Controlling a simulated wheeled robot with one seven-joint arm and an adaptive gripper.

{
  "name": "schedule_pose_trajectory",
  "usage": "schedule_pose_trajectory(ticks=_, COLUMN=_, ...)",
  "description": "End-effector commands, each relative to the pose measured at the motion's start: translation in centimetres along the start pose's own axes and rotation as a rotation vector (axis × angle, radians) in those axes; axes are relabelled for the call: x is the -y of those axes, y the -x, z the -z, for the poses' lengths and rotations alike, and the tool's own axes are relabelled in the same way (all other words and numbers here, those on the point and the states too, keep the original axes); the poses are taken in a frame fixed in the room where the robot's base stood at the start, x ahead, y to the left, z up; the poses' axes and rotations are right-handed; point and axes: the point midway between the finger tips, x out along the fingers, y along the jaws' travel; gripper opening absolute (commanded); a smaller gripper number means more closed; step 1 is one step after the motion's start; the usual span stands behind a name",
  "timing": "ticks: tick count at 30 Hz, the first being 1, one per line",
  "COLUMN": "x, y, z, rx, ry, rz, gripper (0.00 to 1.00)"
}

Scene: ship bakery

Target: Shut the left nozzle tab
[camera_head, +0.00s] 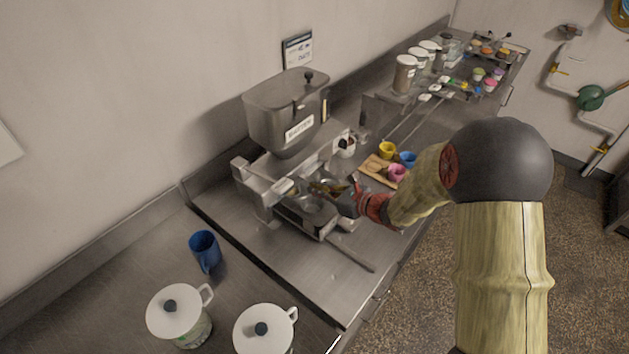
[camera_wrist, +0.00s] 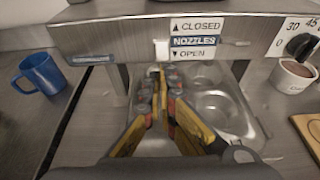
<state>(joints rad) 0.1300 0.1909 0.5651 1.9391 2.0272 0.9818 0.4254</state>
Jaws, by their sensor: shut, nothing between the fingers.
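The batter machine (camera_head: 290,115) stands on the steel counter in the head view. In the wrist view, its front panel (camera_wrist: 110,38) carries a sign (camera_wrist: 195,40) with CLOSED and an up arrow above, OPEN and a down arrow below. The left nozzle tab (camera_wrist: 161,49) is a small white block just left of the sign, level with its NOZZLES and OPEN lines. A thin pale piece (camera_wrist: 236,43) shows right of the sign. My gripper (camera_wrist: 158,76) is shut and empty, its tips just below the left tab; I cannot tell if they touch. It also shows in the head view (camera_head: 325,188), under the machine's front.
A steel tray with round cups (camera_wrist: 225,106) lies under the panel. A dial (camera_wrist: 301,45) and a white cup (camera_wrist: 292,76) are at right. A blue mug (camera_head: 204,251) and white lidded pots (camera_head: 180,312) stand left.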

Motion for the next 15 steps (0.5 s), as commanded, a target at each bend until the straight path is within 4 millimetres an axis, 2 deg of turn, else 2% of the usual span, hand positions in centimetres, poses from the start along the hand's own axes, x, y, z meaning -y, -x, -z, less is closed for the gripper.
schedule_pose_trajectory(ticks=1, x=-0.04, y=0.41, z=-1.16, rx=-0.032, ry=0.003, rz=-0.001, gripper=0.0)
schedule_pose_trajectory(ticks=7, x=-0.03, y=0.84, z=-1.8, rx=-0.172, ry=0.003, rz=-0.001, gripper=0.0)
schedule_pose_trajectory(ticks=10, x=-0.01, y=0.63, z=-0.93, rx=-0.178, ry=0.0, rz=0.0, gripper=0.0)
schedule_pose_trajectory(ticks=15, x=-0.01, y=0.6, z=-0.88, rx=-0.176, ry=0.0, rz=0.0, gripper=0.0)
